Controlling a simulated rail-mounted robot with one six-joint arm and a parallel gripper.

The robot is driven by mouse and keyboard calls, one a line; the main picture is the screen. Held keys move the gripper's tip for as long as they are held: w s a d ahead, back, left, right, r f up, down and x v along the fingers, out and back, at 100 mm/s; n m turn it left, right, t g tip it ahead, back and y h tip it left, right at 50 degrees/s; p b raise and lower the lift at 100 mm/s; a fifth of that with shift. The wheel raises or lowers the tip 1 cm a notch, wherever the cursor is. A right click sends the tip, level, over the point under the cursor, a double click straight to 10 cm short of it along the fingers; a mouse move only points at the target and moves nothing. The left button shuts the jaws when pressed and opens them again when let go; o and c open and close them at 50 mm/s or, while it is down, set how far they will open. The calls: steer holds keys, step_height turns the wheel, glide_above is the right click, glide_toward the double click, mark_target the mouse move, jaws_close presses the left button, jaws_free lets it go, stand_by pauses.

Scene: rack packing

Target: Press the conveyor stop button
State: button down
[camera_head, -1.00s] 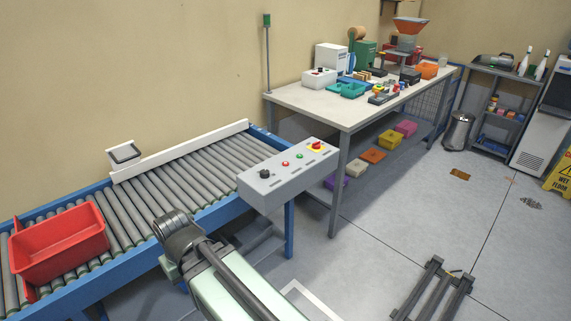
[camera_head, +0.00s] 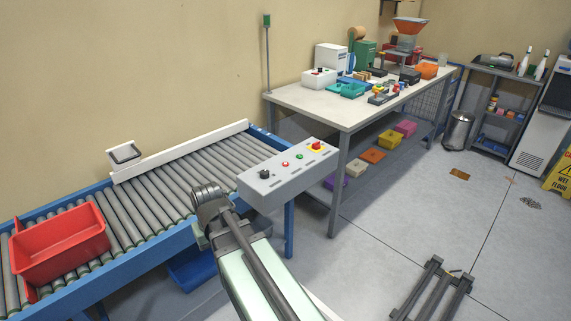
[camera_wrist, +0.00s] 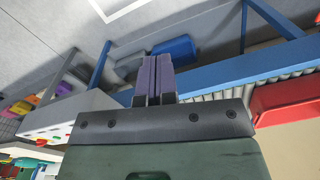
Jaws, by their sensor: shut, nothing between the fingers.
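The grey control box (camera_head: 270,190) stands at the front edge of the conveyor's right end. Its sloped top carries a black knob (camera_head: 264,174), a small red button (camera_head: 285,164), a small green button (camera_head: 299,156) and a larger red button on a yellow ring (camera_head: 316,146). In the wrist view the box (camera_wrist: 90,110) is left of my gripper (camera_wrist: 155,58), with its button face partly seen at lower left. My gripper's purple-grey fingers are together and empty, apart from the box.
The roller conveyor (camera_head: 165,190) has a blue frame and carries a red tote (camera_head: 60,250) at its left. A blue bin (camera_head: 192,268) is below it. A workbench (camera_head: 300,98) crowded with items stands behind the box. The floor at right is mostly open.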

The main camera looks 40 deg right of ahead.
steer(key=w+d+m+t, duration=0.1)
steer(key=w+d, duration=0.2)
steer(key=d, duration=0.4)
steer(key=w+d+r+m+t+y, duration=0.1)
steer(key=w+d, duration=0.3)
steer(key=d, duration=0.2)
steer(key=w+d+m, duration=0.1)
steer(key=w+d, duration=0.2)
steer(key=d, duration=0.4)
step_height(320, 180, up, 6)
steer(key=f+m+t+p, duration=0.1)
steer(key=m+t, duration=0.1)
steer(key=t, duration=0.5)
glide_above(287, 163)
steer(key=shift+r, duration=0.25)
steer(key=shift+f, duration=0.1)
step_height(287, 163, down, 9)
steer(key=b, duration=0.8)
steer(key=shift+b, duration=0.4)
steer(key=shift+f+b, duration=0.25)
steer(key=shift+b, duration=0.1)
